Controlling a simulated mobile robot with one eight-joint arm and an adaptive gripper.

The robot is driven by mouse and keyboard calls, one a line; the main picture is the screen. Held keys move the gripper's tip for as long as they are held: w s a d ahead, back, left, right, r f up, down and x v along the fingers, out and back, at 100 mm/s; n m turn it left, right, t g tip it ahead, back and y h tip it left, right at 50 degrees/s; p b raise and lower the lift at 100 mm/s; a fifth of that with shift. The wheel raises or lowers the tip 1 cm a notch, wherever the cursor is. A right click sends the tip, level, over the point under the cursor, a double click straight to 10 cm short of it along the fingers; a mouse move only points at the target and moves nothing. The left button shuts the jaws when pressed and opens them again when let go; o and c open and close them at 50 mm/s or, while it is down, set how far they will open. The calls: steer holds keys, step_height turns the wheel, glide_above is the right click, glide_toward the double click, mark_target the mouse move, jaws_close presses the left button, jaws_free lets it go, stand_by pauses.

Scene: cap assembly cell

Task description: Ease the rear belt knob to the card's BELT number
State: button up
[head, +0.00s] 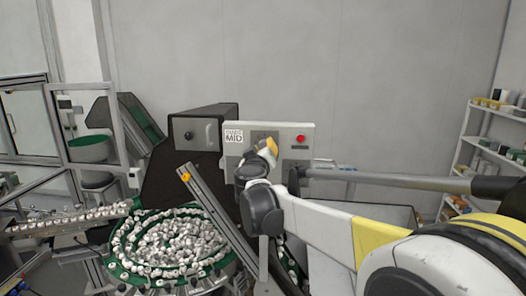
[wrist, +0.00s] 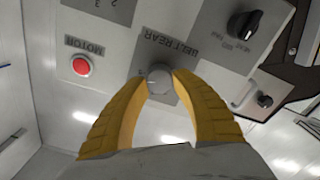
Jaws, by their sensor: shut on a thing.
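The rear belt knob (wrist: 159,74) is a small grey round knob on a grey plate lettered BELT REAR, which appears upside down in the wrist view. My gripper (wrist: 160,84) has its two yellow fingers closed on either side of the knob. In the head view my gripper (head: 267,148) is at the pale control panel (head: 296,168) and hides the knob. A white card (head: 233,135) is at the panel's upper left. Its larger word reads MID; the smaller print is too small to read, and I cannot make out a BELT number.
A red button (wrist: 81,67) marked MOTOR is beside the knob, and a black knob (wrist: 243,25) is on its other side. A bowl (head: 130,276) full of small caps stands below left, with a sloping rail (head: 217,212) near the panel. Shelves (head: 490,150) stand at right.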

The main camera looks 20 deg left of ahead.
steer(key=n+b, duration=0.5)
steer(key=n, duration=0.8)
steer(key=shift+f+n, duration=0.1)
steer(key=shift+n, duration=0.2)
stand_by(0.5)
steer(key=o, duration=1.2)
steer(key=shift+s, duration=0.1)
steer(key=v, duration=1.2)
